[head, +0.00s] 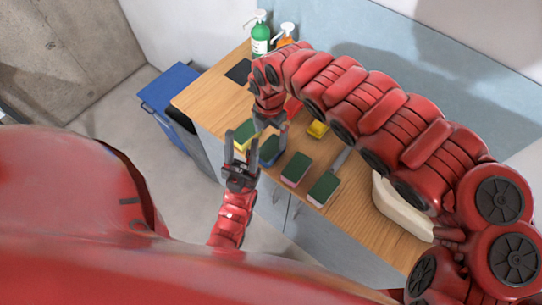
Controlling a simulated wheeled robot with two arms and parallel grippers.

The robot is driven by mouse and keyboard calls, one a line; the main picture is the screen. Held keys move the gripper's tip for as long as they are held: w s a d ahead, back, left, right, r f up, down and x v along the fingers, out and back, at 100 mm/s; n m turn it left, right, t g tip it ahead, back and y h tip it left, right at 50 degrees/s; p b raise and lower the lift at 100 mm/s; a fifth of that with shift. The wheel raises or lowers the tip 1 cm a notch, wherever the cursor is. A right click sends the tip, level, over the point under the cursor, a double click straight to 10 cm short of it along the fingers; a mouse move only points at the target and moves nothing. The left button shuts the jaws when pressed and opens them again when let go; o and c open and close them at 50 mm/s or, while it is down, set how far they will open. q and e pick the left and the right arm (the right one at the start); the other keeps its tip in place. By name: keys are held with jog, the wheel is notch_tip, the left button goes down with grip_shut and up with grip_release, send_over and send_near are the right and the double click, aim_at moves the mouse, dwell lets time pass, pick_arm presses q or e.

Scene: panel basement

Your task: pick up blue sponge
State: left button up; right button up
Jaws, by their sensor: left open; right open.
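The blue sponge (268,159) has a dark green top and lies on the wooden counter (205,101), in a row with other green-topped sponges. My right gripper (270,139) reaches down from above with its jaws open, over the far part of the blue sponge. I cannot tell whether it touches the sponge. My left gripper (241,146) is open and empty at the counter's front edge, left of the blue sponge. Its fingers point up in the picture, in front of the yellow sponge (245,134). The two grippers are close together.
Two more green-topped sponges, one pinkish (297,169) and one to its right (324,188), lie nearby. A green bottle (260,36) and an orange bottle (286,32) stand at the back. A white basin (398,211) sits at right. A blue bin (168,91) stands left.

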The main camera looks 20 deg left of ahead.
aim_at(271, 147)
notch_tip(271, 147, down, 2)
jog(key=shift+s+f+b, duration=0.1)
jog(key=shift+f+b, duration=0.05)
jog(key=shift+b, duration=0.15)
notch_tip(271, 147, down, 4)
jog(key=shift+s+f+p, duration=0.1)
jog(key=shift+f+p, duration=0.1)
jog(key=shift+p, duration=0.75)
jog(key=shift+d+f, duration=0.15)
jog(key=shift+f, duration=0.25)
jog(key=shift+c, duration=0.2)
jog(key=c, duration=1.4)
jog(key=shift+r, duration=0.15)
